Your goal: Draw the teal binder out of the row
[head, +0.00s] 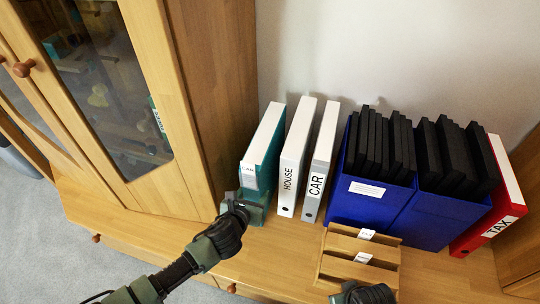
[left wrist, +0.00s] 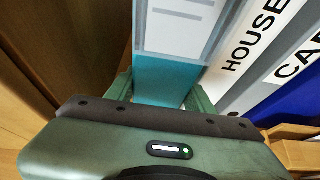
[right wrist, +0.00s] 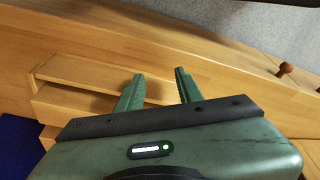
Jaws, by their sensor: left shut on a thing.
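The teal binder (head: 267,147) stands upright at the left end of the row, next to the wooden cabinet. My left gripper (head: 246,207) is at the lower front of its spine. In the left wrist view the teal spine (left wrist: 168,75) lies between the two fingers of my left gripper (left wrist: 160,98), which are shut on it. The white HOUSE binder (head: 294,160) stands just to its right. My right gripper (right wrist: 160,88) is open and empty, in front of the wooden letter rack; its fingers are not visible in the head view.
The grey-and-white CAR binder (head: 319,165), blue boxes (head: 366,200) of black cases and a red TAX binder (head: 490,232) continue the row. A wooden letter rack (head: 338,268) stands in front. The glass-door cabinet (head: 190,120) is close on the left.

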